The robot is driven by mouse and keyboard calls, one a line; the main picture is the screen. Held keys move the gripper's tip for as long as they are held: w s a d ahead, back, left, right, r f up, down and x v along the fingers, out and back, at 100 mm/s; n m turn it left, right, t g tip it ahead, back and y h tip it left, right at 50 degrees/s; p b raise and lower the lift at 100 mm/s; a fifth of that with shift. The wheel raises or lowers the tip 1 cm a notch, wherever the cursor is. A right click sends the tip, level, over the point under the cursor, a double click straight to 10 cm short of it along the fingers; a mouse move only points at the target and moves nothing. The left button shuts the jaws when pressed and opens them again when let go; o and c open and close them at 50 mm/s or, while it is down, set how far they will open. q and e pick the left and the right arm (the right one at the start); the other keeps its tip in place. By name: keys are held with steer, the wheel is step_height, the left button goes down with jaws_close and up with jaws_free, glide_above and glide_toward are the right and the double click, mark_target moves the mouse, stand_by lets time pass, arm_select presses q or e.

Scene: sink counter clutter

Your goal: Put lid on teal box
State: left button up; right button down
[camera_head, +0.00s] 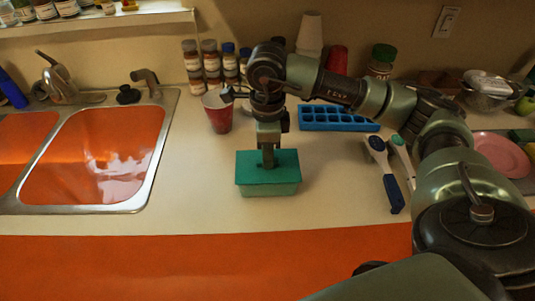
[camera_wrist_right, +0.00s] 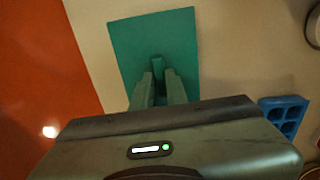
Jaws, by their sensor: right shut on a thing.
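The teal box (camera_head: 268,189) stands on the counter right of the sink, its lighter teal side facing me. The darker teal lid (camera_head: 251,172) lies over the top of the box, and it also fills the middle of the right wrist view (camera_wrist_right: 140,40). My right gripper (camera_head: 268,162) points straight down and is shut on the lid's small raised handle (camera_wrist_right: 160,68). From these views I cannot tell whether the lid sits fully flush on the box. My left gripper is not in view.
A red cup (camera_head: 217,115) stands behind the box to the left. A blue ice tray (camera_head: 340,124) lies behind right, and blue-handled utensils (camera_head: 393,190) lie to the right. The metal sink (camera_head: 150,180) is at left. The counter around the box is clear.

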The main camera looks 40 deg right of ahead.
steer(key=shift+f, duration=0.15)
steer(key=c, duration=1.3)
jaws_free()
steer(key=shift+c, duration=0.2)
steer(key=shift+r+p, duration=2.35)
steer(key=shift+r, duration=1.75)
